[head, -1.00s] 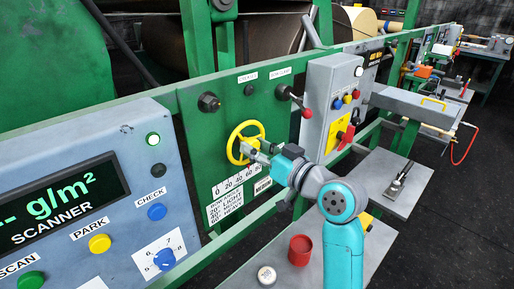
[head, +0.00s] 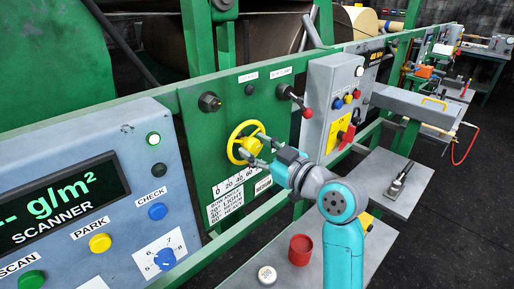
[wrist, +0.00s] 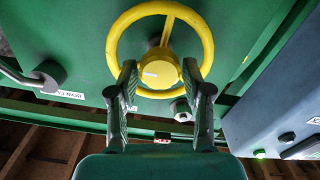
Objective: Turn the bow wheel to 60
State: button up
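The yellow bow wheel (head: 233,136) is mounted on the green frame panel. I cannot see a pointer or read the wheel's setting. My gripper (head: 254,147) is at the wheel's lower right. In the wrist view, the wheel (wrist: 113,42) fills the upper middle, with a white mark on its hub. My gripper's two fingers (wrist: 159,72) are apart, one on each side of the hub; I cannot tell whether they touch the wheel.
A label plate (head: 226,208) is under the scale. A red-knobbed lever (head: 306,113) juts out right of the wheel. The scanner console (head: 110,215) stands at left, a grey control box (head: 325,85) at right. A red cup (head: 300,249) stands on a low shelf.

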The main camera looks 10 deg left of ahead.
jog(key=shift+o, duration=0.4)
jog(key=v, duration=1.2)
